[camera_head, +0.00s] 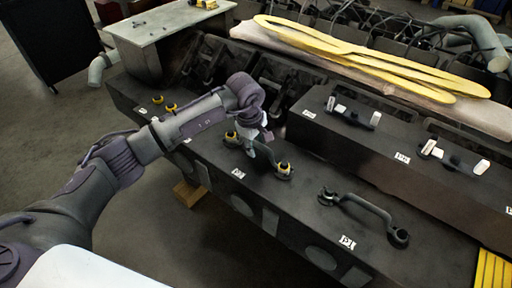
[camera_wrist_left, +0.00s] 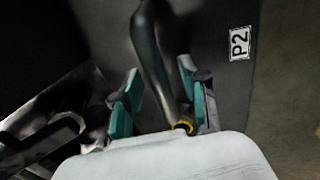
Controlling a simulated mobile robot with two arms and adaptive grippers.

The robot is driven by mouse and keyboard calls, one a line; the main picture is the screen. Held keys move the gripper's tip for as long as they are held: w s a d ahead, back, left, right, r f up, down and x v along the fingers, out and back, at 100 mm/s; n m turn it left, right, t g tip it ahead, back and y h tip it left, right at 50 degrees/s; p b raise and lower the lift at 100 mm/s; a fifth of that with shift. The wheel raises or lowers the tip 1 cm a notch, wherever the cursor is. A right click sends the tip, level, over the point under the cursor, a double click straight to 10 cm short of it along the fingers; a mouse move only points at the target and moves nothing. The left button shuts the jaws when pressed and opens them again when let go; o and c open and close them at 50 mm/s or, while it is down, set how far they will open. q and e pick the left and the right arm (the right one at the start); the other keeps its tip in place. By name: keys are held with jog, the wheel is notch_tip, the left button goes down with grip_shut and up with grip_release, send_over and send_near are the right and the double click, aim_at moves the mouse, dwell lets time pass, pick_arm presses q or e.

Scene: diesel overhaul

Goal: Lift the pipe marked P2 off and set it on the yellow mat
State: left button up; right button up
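The pipe marked P2 (camera_wrist_left: 148,48) is a dark, curved pipe. In the wrist view its label P2 (camera_wrist_left: 240,43) is on the dark surface to the right of it. My left gripper (camera_wrist_left: 160,98) is open, with its teal finger pads apart on either side of the pipe. In the head view my left gripper (camera_head: 258,143) is over this pipe and hides most of it. A yellow-ringed end (camera_head: 284,170) of the pipe shows to the right. A yellow striped surface, likely the yellow mat (camera_head: 492,270), is at the lower right edge. My right gripper is not in view.
Another dark pipe (camera_head: 365,208) lies on the block to the right, by its own label. Two yellow-ringed fittings (camera_head: 164,104) are at the left. A raised dark block (camera_head: 375,150) with handle-like parts stands behind, below yellow gasket-like strips (camera_head: 370,62).

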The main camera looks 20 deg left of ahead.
pick_arm(q)
grip_shut()
jog(key=shift+r, duration=0.1)
jog(key=shift+w+r+b, duration=0.1)
jog(key=shift+r+b, duration=0.25)
jog(key=shift+r, duration=0.05)
jog(key=w+d+r+b, duration=0.2)
jog(key=d+r+b, duration=0.2)
jog(key=d+r, duration=0.7)
jog(key=shift+w+d+r+b, duration=0.2)
jog(key=shift+r+b, duration=0.2)
jog(key=shift+r, duration=0.2)
